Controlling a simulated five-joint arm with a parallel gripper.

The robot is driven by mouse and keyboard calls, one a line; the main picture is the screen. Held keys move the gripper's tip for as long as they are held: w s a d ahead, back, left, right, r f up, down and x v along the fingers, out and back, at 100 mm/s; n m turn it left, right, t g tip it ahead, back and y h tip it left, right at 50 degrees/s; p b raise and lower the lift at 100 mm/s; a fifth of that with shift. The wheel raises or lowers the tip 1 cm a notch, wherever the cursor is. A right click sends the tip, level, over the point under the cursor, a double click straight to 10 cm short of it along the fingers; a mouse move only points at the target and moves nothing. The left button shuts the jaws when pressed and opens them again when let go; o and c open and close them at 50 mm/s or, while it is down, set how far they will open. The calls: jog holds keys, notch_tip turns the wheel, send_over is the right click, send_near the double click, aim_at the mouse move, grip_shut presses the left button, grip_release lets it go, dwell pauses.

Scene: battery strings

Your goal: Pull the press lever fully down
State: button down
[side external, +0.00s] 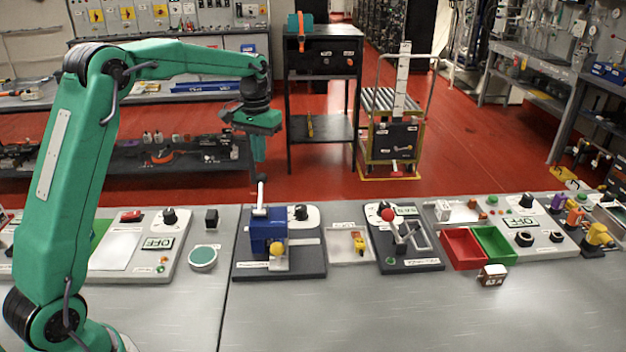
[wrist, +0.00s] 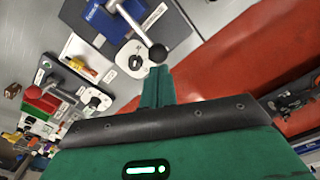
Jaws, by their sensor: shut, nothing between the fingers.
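The press is a blue block (side external: 267,232) on a dark base plate, and it also shows at the top of the wrist view (wrist: 97,14). Its lever is a silver rod (side external: 261,196) standing nearly upright from the press in the side view. In the wrist view the rod (wrist: 133,22) ends in a black ball knob (wrist: 158,53). My gripper (side external: 259,172) is shut and empty, pointing down at the lever's top end. In the wrist view its fingertips (wrist: 158,71) appear just beside the knob; I cannot tell whether they touch.
A yellow ball (side external: 277,249) sits at the press's front. To the right are a tray of small parts (side external: 351,246), a panel with a red-knobbed lever (side external: 389,215), and red (side external: 462,247) and green bins (side external: 494,243). The front of the grey bench (side external: 380,315) is clear.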

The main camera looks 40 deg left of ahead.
jog(key=shift+r, duration=1.2)
jog(key=shift+s+d+r, duration=0.3)
jog(key=shift+s+r, duration=0.05)
jog(key=s+d+r+m+t, duration=0.1)
jog(key=s+d+r+t, duration=0.2)
jog(key=s, duration=0.4)
jog(key=s+d+r+m, duration=0.1)
jog(key=s+d+r, duration=0.35)
jog(key=s, duration=0.25)
jog(key=s+d+f+t, duration=0.1)
jog(key=s+d+f, duration=0.1)
jog(key=s, duration=0.5)
jog(key=s+d+f+m+t, duration=0.1)
jog(key=s+d+f, duration=0.1)
jog(key=s, duration=0.5)
jog(key=shift+f+t, duration=0.3)
jog(key=shift+f, duration=0.5)
